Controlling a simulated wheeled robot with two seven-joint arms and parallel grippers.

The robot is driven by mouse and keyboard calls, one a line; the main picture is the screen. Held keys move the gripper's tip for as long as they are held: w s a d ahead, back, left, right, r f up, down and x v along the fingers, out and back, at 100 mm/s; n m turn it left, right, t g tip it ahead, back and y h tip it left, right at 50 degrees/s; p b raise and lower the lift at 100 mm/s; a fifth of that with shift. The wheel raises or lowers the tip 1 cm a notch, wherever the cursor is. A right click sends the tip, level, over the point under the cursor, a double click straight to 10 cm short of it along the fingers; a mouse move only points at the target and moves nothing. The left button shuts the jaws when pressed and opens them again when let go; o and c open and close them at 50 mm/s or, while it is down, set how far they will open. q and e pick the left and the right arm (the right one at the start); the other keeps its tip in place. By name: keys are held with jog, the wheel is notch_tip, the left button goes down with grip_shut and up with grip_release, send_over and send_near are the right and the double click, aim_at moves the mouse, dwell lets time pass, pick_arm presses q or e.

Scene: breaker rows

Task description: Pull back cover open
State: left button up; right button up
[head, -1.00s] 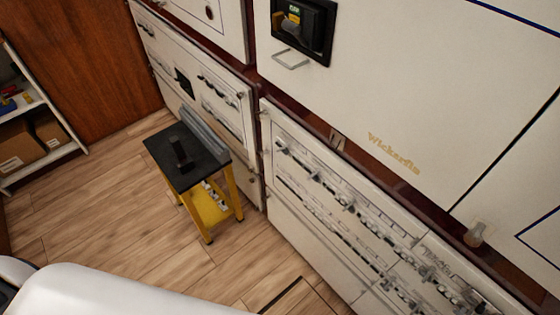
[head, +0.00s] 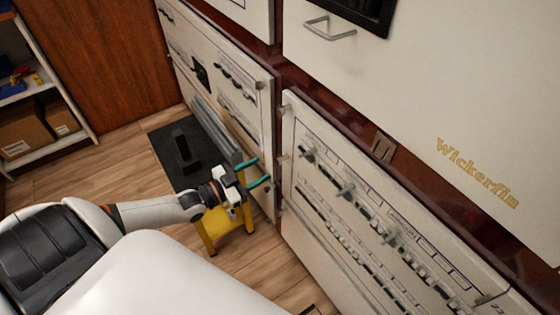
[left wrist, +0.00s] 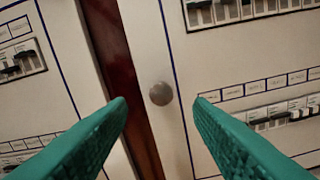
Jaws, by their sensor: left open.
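A white breaker cover (head: 350,235) with rows of breakers stands to the right of a dark red gap. A round grey knob (left wrist: 160,93) on the cover's left edge shows in the left wrist view, in line with the space between my teal fingers. My left gripper (head: 264,170) is open and empty, just left of this cover's edge in the head view. The fingers appear apart from the knob; the exact distance is hard to tell. The cover sits flush in its frame. My right gripper is not in view.
A second white breaker panel (head: 232,95) stands left of the gap. A large cabinet door with a handle (head: 330,28) is above. Wooden floor is free at left.

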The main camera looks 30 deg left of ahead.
aim_at(276, 162)
pick_arm(q)
jog(key=b+x, duration=0.1)
jog(key=x, duration=0.6)
jog(key=shift+w+d, duration=0.15)
jog(key=shift+w, duration=0.1)
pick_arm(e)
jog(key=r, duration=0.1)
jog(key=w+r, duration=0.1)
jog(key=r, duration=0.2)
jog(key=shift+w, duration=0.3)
pick_arm(q)
grip_shut()
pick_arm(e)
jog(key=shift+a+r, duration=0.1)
